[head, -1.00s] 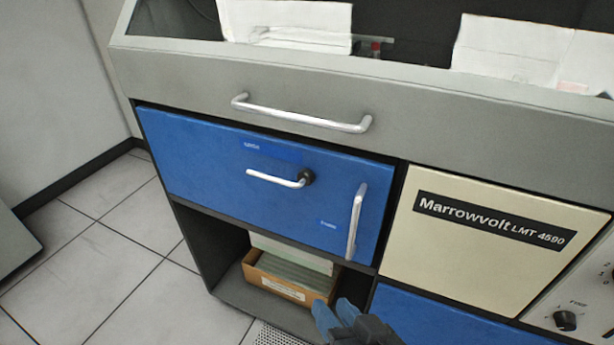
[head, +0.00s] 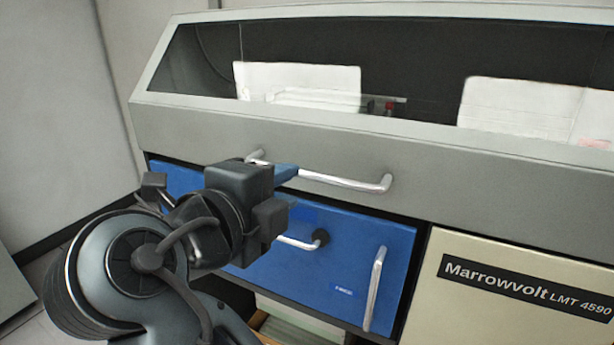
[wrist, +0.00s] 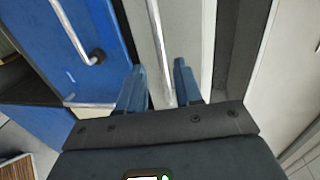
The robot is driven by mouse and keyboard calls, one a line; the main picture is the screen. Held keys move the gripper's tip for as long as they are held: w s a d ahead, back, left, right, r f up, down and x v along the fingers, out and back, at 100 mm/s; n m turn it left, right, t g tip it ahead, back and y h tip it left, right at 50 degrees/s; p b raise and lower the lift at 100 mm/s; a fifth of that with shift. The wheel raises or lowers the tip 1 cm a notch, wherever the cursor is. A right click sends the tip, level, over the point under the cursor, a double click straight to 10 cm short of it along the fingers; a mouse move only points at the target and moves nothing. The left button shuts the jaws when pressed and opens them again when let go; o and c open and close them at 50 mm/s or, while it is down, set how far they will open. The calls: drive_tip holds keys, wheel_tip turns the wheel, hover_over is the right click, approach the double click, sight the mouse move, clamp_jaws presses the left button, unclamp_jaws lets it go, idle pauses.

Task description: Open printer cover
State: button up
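The grey printer cover (head: 290,148) has a long clear window and is down. Its silver bar handle (head: 345,181) runs along the front. My gripper (head: 285,172) is at the left part of this handle and hides some of it in the head view. In the wrist view my gripper (wrist: 160,70) is open, with blue fingers apart. The handle bar (wrist: 158,40) runs between the fingers, with gaps showing on both sides. Whether either finger touches the bar I cannot tell.
Below is a blue door (head: 330,265) with a lever handle (head: 300,242) and an upright silver handle (head: 375,288). A cream Marrowvolt panel (head: 500,315) is at right. White paper (head: 300,80) shows behind the window. A pale wall stands at left.

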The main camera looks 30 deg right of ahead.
sight(305, 176)
drive_tip(key=shift+p+x, duration=0.55)
drive_tip(key=shift+x, duration=3.3)
clamp_jaws()
